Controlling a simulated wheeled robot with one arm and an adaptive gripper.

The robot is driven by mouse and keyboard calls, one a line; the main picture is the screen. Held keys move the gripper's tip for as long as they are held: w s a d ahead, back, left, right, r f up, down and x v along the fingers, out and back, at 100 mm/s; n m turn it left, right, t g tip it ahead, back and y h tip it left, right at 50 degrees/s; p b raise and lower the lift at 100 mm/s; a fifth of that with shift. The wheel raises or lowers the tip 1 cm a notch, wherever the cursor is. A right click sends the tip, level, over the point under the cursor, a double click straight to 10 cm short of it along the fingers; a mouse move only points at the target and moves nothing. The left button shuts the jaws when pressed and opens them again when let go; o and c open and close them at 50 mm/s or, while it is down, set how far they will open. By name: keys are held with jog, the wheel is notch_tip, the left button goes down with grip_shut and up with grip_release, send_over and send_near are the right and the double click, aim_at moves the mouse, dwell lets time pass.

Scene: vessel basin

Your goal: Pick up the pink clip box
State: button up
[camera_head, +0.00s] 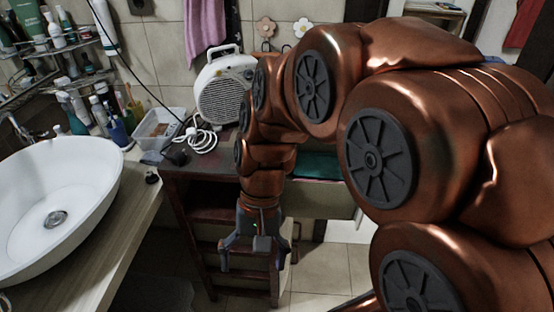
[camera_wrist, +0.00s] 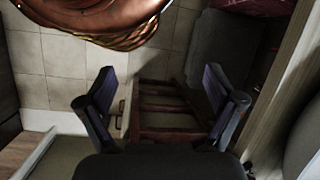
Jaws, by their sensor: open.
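I cannot make out a pink clip box in either view. My gripper (camera_head: 257,258) hangs open and pointing down in front of the dark reddish wooden shelf unit (camera_head: 205,214), right of the counter. In the wrist view my gripper (camera_wrist: 165,92) shows two spread fingers with nothing between them. The wooden frame (camera_wrist: 168,108) lies beyond the fingers there. My arm hides much of the right side of the head view.
A white basin (camera_head: 60,190) stands on the counter (camera_head: 128,204) at left. Bottles, a clear container (camera_head: 160,127) and a white fan heater (camera_head: 224,90) with a coiled cable stand behind. A pink towel (camera_head: 205,25) hangs on the wall. Tiled floor (camera_head: 322,268) shows at the lower middle.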

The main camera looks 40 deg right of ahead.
jog(key=w+d+r+m+t+y+p, duration=0.1)
jog(key=w+d+m+t+y, duration=0.15)
jog(key=w+d+m, duration=0.35)
jog(key=w+d+r+m+t+y, duration=0.1)
jog(key=w+d+m+t+y, duration=0.25)
jog(key=w, duration=0.55)
jog(key=w+d+f+m+t+y+p, duration=0.1)
jog(key=w+d+m+t, duration=0.3)
jog(key=d, duration=0.5)
jog(key=w+d+f+m+t, duration=0.1)
jog(key=w+d+m, duration=0.1)
jog(key=d+m, duration=0.6)
jog(key=shift+n, duration=0.55)
jog(key=shift+f+p+x, duration=0.15)
jog(key=shift+p+x, duration=0.5)
jog(key=shift+x, duration=0.7)
jog(key=shift+f+p+x, duration=0.15)
jog(key=shift+p+x, duration=0.45)
jog(key=shift+x, duration=0.7)
jog(key=shift+s, duration=0.15)
jog(key=shift+c, duration=0.4)
jog(key=c, duration=1.1)
